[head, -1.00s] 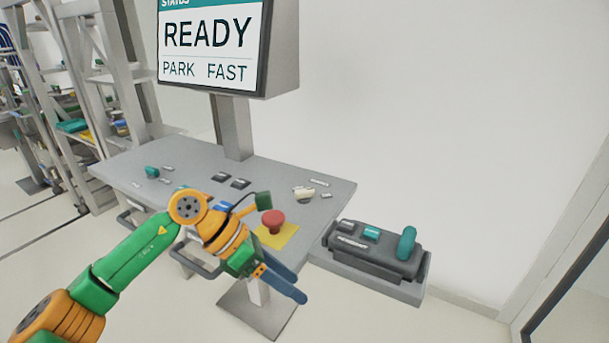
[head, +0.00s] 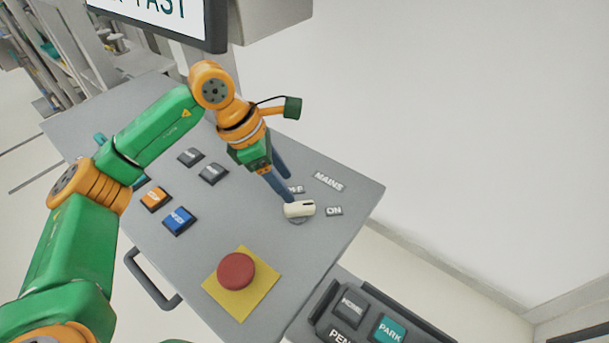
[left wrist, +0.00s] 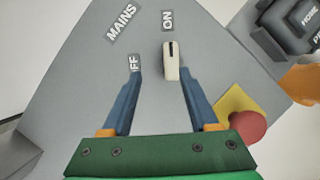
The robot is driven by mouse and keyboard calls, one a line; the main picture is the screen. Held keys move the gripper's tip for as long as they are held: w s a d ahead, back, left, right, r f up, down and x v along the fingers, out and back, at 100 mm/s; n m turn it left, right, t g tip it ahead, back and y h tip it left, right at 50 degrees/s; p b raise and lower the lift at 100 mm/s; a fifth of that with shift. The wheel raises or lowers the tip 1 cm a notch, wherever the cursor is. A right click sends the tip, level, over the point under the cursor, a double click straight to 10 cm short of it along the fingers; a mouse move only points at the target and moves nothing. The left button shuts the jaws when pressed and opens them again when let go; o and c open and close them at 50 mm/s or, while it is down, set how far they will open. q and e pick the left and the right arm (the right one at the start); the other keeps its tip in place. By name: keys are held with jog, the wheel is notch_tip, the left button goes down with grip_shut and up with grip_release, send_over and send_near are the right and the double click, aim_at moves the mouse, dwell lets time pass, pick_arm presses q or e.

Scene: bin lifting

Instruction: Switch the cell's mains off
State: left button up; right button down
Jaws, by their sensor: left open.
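The mains switch is a cream rotary handle (head: 299,208) on the grey console top, and it also shows in the left wrist view (left wrist: 171,62). Its dark-marked end points at the ON label (head: 334,211). The OFF label (left wrist: 134,64) is partly hidden by a finger. The MAINS label (head: 328,181) lies behind the switch. My left gripper (head: 287,190) is open, with blue fingers pointing down at the switch. In the left wrist view the handle lies between the fingertips (left wrist: 160,78), closer to the right finger. I cannot tell whether they touch. My right gripper is not in view.
A red mushroom button (head: 236,271) on a yellow plate stands at the console's front. Blue (head: 179,220) and orange (head: 155,198) buttons lie to its left. A dark pendant box with a PARK key (head: 389,329) is at lower right. The screen (head: 160,15) hangs behind.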

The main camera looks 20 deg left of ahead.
aim_at(296, 205)
pick_arm(q)
jog(key=s+d+f+p, duration=0.2)
jog(key=f, duration=0.1)
jog(key=shift+s+f, duration=0.15)
jog(key=shift+w+d+f, duration=0.2)
jog(key=shift+w+f, duration=0.2)
jog(key=shift+f, duration=0.4)
jog(key=shift+w+f, duration=0.25)
jog(key=shift+w, duration=0.15)
jog(key=shift+s+r, duration=0.1)
jog(key=shift+s, duration=0.1)
grip_shut()
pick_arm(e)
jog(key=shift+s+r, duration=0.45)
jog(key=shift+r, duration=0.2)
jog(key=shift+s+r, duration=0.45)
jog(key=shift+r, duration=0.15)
